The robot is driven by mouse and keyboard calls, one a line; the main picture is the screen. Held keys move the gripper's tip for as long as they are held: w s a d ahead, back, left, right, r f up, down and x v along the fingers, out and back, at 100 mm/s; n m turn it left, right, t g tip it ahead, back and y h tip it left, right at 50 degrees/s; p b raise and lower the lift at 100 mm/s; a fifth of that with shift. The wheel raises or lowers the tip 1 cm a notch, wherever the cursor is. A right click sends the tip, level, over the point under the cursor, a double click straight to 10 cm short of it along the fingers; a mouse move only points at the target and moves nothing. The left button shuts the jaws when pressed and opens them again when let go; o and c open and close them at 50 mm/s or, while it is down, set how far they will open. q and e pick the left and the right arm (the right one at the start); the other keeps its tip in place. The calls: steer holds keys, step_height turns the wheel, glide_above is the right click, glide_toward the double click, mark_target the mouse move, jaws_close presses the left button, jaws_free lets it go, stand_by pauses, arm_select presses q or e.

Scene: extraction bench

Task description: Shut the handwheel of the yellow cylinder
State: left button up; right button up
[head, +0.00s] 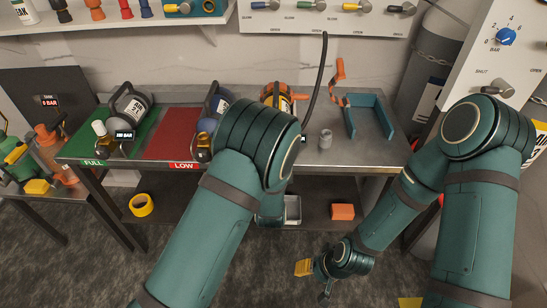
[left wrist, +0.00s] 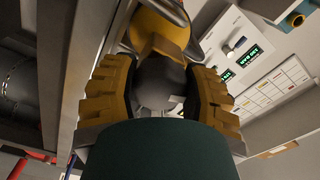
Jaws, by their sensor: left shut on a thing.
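In the left wrist view a yellow body (left wrist: 160,25), which looks like this cylinder, fills the top. My left gripper (left wrist: 160,88) has its ribbed yellow fingers on both sides of a dark grey rounded part, which looks like the handwheel (left wrist: 160,78), and is shut on it. The head view hides this grip. My right gripper (head: 315,279) hangs low in front of the bench, empty, its fingers apart.
A grey cylinder (head: 129,106) lies on the green FULL mat (head: 85,148), and a blue cylinder (head: 213,107) on the red LOW mat (head: 160,145). A blue bracket (head: 370,118) and small grey part (head: 325,139) are to the right. Yellow tape (head: 141,205) sits on the lower shelf.

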arm_select(q)
steer(key=o, duration=1.2)
steer(key=shift+a+f, duration=0.15)
steer(key=shift+a, duration=0.05)
steer(key=shift+d, duration=0.1)
steer(key=s, duration=1.2)
